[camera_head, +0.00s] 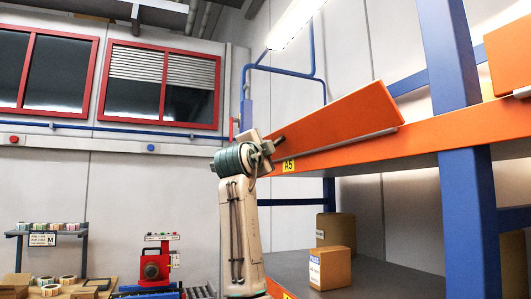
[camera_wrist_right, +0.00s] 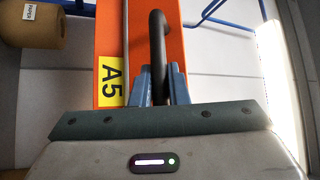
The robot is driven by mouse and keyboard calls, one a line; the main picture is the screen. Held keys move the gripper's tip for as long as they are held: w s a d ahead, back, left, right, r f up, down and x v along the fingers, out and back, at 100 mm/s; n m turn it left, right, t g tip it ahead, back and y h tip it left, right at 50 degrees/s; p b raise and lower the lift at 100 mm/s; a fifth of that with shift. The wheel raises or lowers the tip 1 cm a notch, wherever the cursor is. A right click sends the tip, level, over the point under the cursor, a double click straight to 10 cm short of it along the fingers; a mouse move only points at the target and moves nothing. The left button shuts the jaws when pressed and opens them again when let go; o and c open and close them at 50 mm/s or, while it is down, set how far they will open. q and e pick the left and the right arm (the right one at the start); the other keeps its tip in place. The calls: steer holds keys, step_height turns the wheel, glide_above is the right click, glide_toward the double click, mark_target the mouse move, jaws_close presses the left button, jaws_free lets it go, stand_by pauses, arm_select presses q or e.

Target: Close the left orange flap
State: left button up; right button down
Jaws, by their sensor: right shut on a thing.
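The orange flap (camera_head: 335,122) stands open in the head view, tilted up above the orange shelf beam (camera_head: 410,150). A grey rod runs along its lower edge. Its orange face also shows in the right wrist view (camera_wrist_right: 181,45), with a black bar handle (camera_wrist_right: 157,40) on it. My right gripper (camera_head: 274,145) is at the flap's near left end. In the right wrist view its two blue-grey fingers (camera_wrist_right: 160,82) are shut on the handle, one on each side. In the head view my wrist partly hides the grip. My left gripper is not in view.
A yellow A5 label (camera_head: 288,166) is on the beam. Blue rack posts (camera_head: 468,190) stand at the right. A cardboard box (camera_head: 330,268) sits on the lower shelf. A red machine (camera_head: 155,262) and a bench of rolls stand at the lower left.

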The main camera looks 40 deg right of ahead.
mark_target(273, 135)
steer(key=r+m+p, duration=0.1)
steer(key=r+m+g+y+p, duration=0.1)
steer(key=shift+s+d+r+m+g, duration=0.1)
steer(key=shift+d+r+m+g, duration=0.2)
steer(key=shift+d+r+m+g+y+p, duration=0.3)
steer(key=shift+m+y+p, duration=0.35)
steer(key=shift+p, duration=0.35)
steer(key=shift+s+d+r+m+g+y+p, duration=0.15)
steer(key=shift+d+r+m+g+y+p, duration=0.4)
steer(key=shift+m+y+p, duration=0.5)
steer(key=shift+s, duration=0.1)
steer(key=c, duration=1.4)
jaws_free()
steer(key=shift+f, duration=0.1)
steer(key=shift+w+f, duration=0.1)
steer(key=shift+w, duration=0.15)
steer(key=b+v, duration=0.4)
steer(key=v, duration=0.6)
steer(key=shift+s+a, duration=0.25)
steer(key=shift+a, duration=0.05)
